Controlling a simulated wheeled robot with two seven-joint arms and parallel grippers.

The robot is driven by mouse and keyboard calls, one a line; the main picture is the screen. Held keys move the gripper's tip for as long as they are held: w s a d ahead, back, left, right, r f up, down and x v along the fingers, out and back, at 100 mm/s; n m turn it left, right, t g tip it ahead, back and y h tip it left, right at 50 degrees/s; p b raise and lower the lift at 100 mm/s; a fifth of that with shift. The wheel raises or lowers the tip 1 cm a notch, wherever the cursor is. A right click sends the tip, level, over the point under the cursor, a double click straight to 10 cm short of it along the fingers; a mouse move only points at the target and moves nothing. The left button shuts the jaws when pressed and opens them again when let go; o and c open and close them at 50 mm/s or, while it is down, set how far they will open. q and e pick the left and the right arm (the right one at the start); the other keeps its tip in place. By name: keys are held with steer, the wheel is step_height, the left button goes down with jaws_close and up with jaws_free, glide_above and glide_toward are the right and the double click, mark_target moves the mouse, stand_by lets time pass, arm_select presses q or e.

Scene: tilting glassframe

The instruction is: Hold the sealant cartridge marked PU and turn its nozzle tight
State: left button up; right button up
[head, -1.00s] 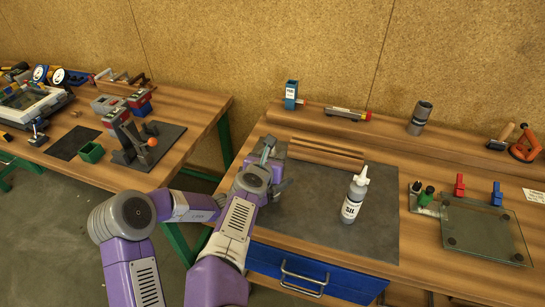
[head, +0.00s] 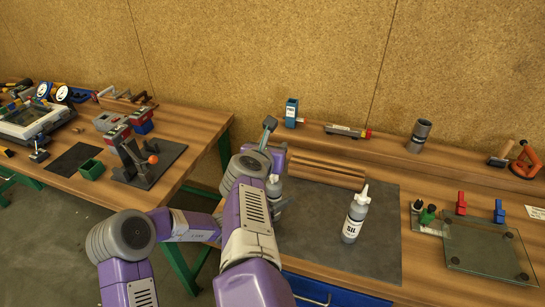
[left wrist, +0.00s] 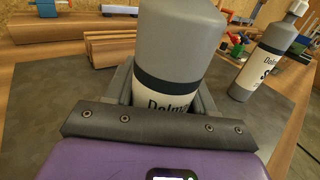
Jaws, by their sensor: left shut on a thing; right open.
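My left gripper (head: 277,206) is shut on a grey sealant cartridge (head: 274,188) with a dark band, left of the mat's middle. My right gripper (head: 272,146) is open above the held cartridge, partly hidden by my forearm.
The dark mat (head: 320,255) is clear around the standing cartridge. A ridged brown block (head: 327,170) lies behind. A glass plate (head: 485,252) with small clamps is at right. A grey cylinder (head: 420,136) stands at the back. A second bench is at left.

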arm_select(q)
steer(key=shift+f, duration=0.1)
steer(key=o, duration=1.4)
